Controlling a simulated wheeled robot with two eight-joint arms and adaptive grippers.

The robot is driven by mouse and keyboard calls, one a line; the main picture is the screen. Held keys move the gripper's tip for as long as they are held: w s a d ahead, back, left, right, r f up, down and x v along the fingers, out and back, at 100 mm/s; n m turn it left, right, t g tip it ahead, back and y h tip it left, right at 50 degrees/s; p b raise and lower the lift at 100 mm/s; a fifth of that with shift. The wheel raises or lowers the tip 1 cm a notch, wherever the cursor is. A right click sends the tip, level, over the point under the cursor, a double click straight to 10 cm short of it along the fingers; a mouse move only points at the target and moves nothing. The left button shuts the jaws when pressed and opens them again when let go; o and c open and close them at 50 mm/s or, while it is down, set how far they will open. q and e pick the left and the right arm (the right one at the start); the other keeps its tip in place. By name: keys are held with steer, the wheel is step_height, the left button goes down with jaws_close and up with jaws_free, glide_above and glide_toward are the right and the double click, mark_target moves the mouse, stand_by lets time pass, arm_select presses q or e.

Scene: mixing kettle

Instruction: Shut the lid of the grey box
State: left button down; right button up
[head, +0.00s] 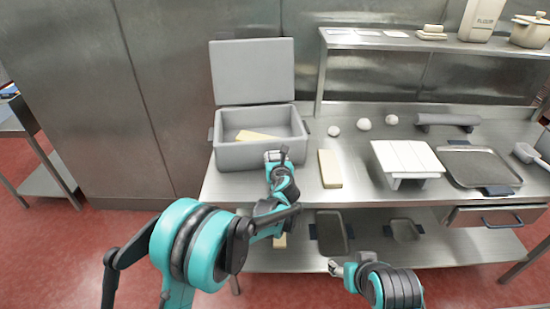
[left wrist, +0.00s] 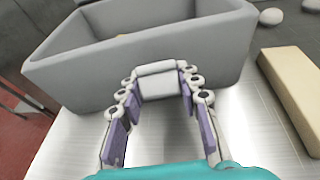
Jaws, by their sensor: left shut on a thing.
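The grey box (head: 262,155) stands at the left end of the steel table. Its lid (head: 253,71) is open and stands upright at the back edge. A pale yellow block lies inside. My left gripper (head: 278,160) is in front of the box near its right front corner, below the rim. In the left wrist view, a light grey piece (left wrist: 157,84) sits between the fingers (left wrist: 158,95), with the box's front wall (left wrist: 150,62) just beyond; I cannot tell what the piece belongs to. My right gripper (head: 335,267) is low before the table, its jaws too small to read.
A pale yellow block (head: 330,168) lies right of the box, with several white dough balls (head: 364,124) behind. A white stand (head: 407,160) and a dark tray (head: 479,167) are further right. A raised shelf (head: 430,43) runs along the back.

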arm_select(q)
steer(key=shift+a+f, duration=0.1)
steer(key=shift+a, duration=0.05)
steer(key=c, duration=1.4)
jaws_free()
steer(key=o, duration=0.4)
steer(key=shift+w+f, duration=0.1)
steer(key=shift+w, duration=0.05)
steer(key=shift+c, duration=0.2)
steer(key=shift+w, duration=0.1)
steer(key=shift+s, duration=0.25)
steer(key=v, duration=1.1)
steer(key=shift+s, duration=0.3)
